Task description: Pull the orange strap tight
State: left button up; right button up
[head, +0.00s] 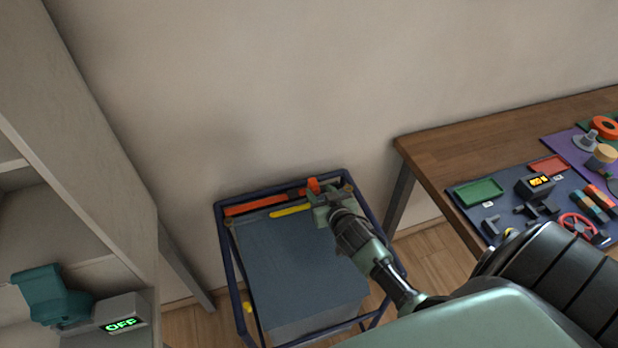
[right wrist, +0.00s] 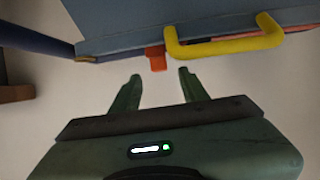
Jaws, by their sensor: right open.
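The orange strap (head: 262,204) runs along the back edge of a blue-grey box (head: 295,265) that sits inside a dark blue frame (head: 228,262). In the right wrist view a short orange end of the strap (right wrist: 156,59) hangs from the box edge. My right gripper (head: 318,197) is at the back of the box, by the strap's right end. In its wrist view the open fingers (right wrist: 157,78) point at the orange end, which appears just beyond the fingertips, not clasped. A yellow handle (head: 292,210) lies beside the strap. My left gripper is not in view.
A wooden table (head: 440,160) at right holds a green tray (head: 479,191), a red tray (head: 548,166) and small parts. A shelf unit (head: 85,150) at left holds a teal device (head: 48,293) and a box reading OFF (head: 122,312). The wall is behind the frame.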

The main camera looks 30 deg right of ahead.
aim_at(315, 185)
jog(key=shift+x, duration=3.4)
grip_shut()
